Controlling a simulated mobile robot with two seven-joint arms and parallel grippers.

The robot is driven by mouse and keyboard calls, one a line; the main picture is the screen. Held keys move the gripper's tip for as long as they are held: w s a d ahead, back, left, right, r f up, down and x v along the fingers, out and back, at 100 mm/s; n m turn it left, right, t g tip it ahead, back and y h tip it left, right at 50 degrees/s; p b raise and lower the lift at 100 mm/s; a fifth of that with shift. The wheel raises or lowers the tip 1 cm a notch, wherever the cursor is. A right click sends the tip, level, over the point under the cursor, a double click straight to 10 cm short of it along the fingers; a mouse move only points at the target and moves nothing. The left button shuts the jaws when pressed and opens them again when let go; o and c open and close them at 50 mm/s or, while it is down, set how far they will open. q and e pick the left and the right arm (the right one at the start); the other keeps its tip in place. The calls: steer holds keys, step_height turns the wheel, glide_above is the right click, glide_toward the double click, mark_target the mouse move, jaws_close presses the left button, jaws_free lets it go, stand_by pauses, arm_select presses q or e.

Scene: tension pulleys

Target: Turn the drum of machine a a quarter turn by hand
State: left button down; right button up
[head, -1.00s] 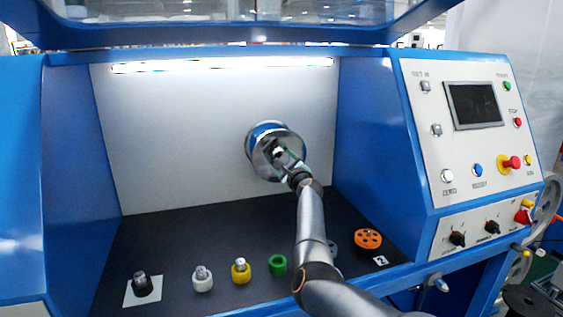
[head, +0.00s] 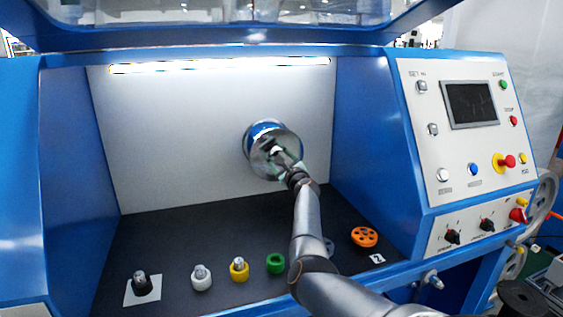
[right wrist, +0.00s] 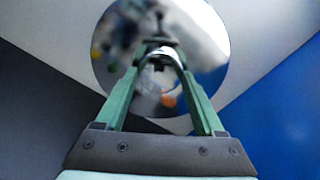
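The drum (head: 259,167) is a shiny round disc with a blue body behind it, mounted on the white back wall inside the blue machine. Its mirror-like face fills the top middle of the right wrist view (right wrist: 205,40). My right gripper (head: 277,154) is at the drum's centre, its fingers pointing at the face. In the right wrist view the green fingers (right wrist: 160,68) stand apart on either side of a silver hub (right wrist: 157,76). Whether they press on it is unclear. My left gripper is not in view.
On the dark floor lie a black part on a white card (head: 140,285), a white part (head: 201,279), a yellow part (head: 239,270), a green ring (head: 275,263) and an orange wheel (head: 364,237). A control panel (head: 446,160) stands at the right.

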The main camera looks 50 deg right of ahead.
steer(key=o, duration=0.4)
steer(key=p+v, duration=0.3)
steer(key=v, duration=0.9)
steer(key=shift+a, duration=0.15)
steer(key=shift+s, duration=0.15)
stand_by(0.9)
